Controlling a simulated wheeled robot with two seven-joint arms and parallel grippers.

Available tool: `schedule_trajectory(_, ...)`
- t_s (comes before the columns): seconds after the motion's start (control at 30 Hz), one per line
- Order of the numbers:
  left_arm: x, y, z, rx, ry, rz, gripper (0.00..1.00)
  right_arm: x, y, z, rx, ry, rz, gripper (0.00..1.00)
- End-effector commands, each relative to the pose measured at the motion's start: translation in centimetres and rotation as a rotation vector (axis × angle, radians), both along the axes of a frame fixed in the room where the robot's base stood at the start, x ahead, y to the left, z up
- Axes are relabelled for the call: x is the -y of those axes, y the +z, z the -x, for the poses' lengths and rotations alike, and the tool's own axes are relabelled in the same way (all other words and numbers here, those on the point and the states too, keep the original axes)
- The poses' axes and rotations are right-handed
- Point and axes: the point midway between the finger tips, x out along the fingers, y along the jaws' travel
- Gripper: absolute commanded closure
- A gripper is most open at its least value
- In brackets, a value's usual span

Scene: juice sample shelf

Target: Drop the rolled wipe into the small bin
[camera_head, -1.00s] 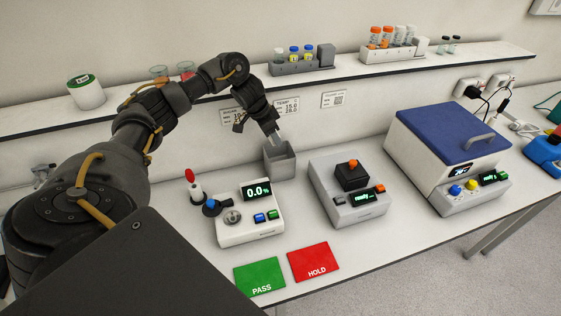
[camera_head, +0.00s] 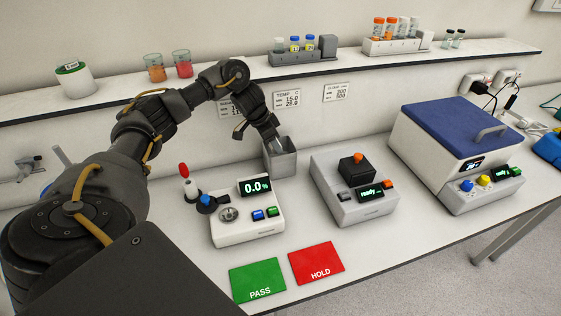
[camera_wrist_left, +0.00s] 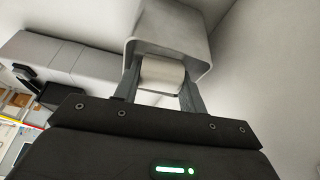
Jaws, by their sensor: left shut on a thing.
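The small grey bin (camera_head: 279,163) stands on the bench against the back wall, and its rim also shows in the left wrist view (camera_wrist_left: 205,50). My left gripper (camera_head: 278,143) points down at the bin's opening, with its fingertips at or just inside the rim. In the left wrist view my left gripper (camera_wrist_left: 160,88) is shut on the white rolled wipe (camera_wrist_left: 162,74), which sits between the two fingers and in front of the bin's opening. In the head view the wipe is hard to make out. My right gripper is not in view.
A white meter (camera_head: 247,218) reading 0.0% stands in front of the bin, and a grey device (camera_head: 352,190) stands to its right. Above runs a shelf (camera_head: 215,92) with beakers (camera_head: 155,72) and a tube rack (camera_head: 295,58). Green and red cards lie in front.

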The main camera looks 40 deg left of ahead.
Motion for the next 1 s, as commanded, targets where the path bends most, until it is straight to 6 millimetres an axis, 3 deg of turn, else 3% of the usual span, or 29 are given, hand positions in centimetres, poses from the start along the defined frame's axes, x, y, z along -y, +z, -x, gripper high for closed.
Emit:
schedule_trajectory(0.03, 0.0, 0.0, 0.0, 0.000, 0.000, 0.000, 0.58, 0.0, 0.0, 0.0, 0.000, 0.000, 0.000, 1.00)
schedule_trajectory(0.23, 0.0, 0.0, 0.0, 0.000, 0.000, 0.000, 0.33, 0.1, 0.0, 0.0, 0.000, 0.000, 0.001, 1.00)
schedule_trajectory(0.77, 0.1, 0.1, 0.1, -0.004, -0.004, 0.001, 0.33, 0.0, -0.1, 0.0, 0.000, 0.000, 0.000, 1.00)
schedule_trajectory(0.87, -0.1, 0.9, 0.4, -0.003, -0.004, 0.001, 0.33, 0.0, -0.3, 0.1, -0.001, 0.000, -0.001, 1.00)
schedule_trajectory(1.0, -0.8, 3.8, 1.3, 0.002, -0.002, -0.002, 0.33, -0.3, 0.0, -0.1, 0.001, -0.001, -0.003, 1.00)
